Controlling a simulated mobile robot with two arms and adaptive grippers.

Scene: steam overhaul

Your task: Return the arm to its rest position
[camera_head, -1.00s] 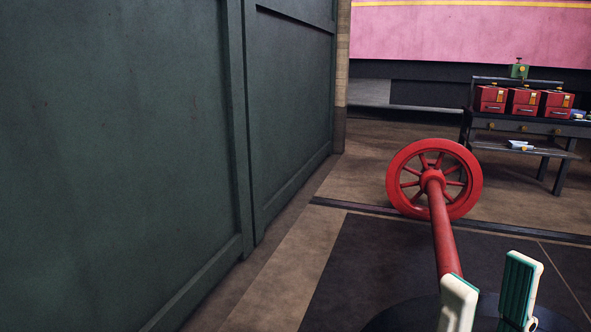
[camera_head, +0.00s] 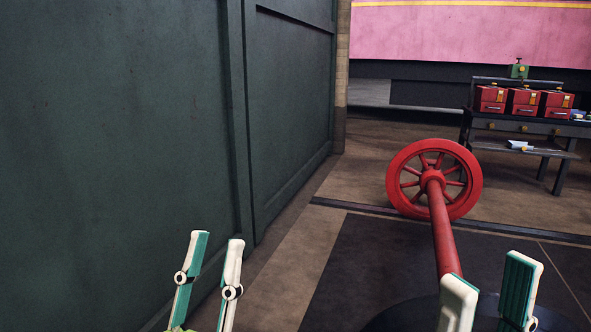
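My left gripper (camera_head: 217,238) shows at the bottom left in the head view, in front of the green panelled wall. Its two white and green fingers point up and are apart, with nothing between them. My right gripper (camera_head: 491,268) is at the bottom right, its two fingers also apart. The lower end of the red shaft of a spoked wheel (camera_head: 433,178) shows between or behind the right fingers; I cannot tell whether they touch it. The rest of both arms is out of view.
The dark green wall (camera_head: 110,150) fills the left side. A dark bench (camera_head: 470,125) at the far right carries several red boxes (camera_head: 525,102) and a small green object (camera_head: 518,70). A pale floor strip (camera_head: 310,255) lies clear in the middle.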

